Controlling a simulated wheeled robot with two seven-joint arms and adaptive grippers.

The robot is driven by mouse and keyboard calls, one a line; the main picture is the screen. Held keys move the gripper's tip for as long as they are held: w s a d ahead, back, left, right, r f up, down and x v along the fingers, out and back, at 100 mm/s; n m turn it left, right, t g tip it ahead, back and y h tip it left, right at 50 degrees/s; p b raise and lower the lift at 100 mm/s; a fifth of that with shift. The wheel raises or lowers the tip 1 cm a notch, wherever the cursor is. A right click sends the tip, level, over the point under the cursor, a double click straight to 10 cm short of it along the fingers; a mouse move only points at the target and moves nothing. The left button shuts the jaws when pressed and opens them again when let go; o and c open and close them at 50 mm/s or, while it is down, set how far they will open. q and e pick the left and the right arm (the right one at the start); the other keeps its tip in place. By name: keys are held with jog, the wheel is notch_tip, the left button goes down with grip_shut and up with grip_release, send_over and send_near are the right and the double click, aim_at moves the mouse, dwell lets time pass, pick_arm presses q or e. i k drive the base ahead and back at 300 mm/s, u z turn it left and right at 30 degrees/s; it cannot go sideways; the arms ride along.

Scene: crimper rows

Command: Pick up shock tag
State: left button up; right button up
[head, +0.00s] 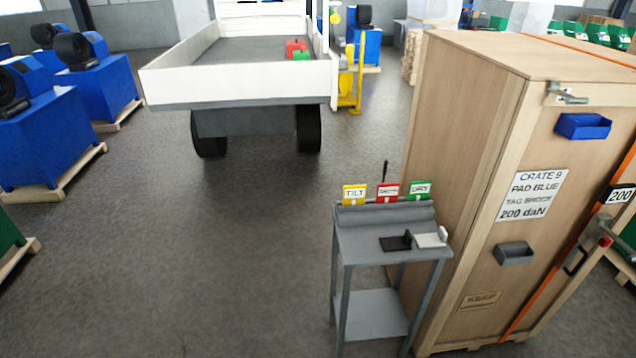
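The shock tag appears to be the red tag (387,192), standing upright in the middle of the rack along the back edge of a small grey table (365,245). Its white label is too small to read clearly. A yellow tag (355,194) marked TILT stands to its left, and a green tag (420,190) marked DRY stands to its right. Neither of my grippers is in view.
A black pad and a pale block (430,240) lie on the tabletop. A tall wooden crate (470,130) stands close to the table's right side. A white flatbed cart (235,95) is behind. The floor left of the table is clear.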

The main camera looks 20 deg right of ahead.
aim_at(387, 193)
jog(key=u, duration=0.35)
jog(key=i, duration=1.5)
jog(key=z, duration=1.3)
jog(key=i, duration=0.55)
jog(key=z, duration=0.55)
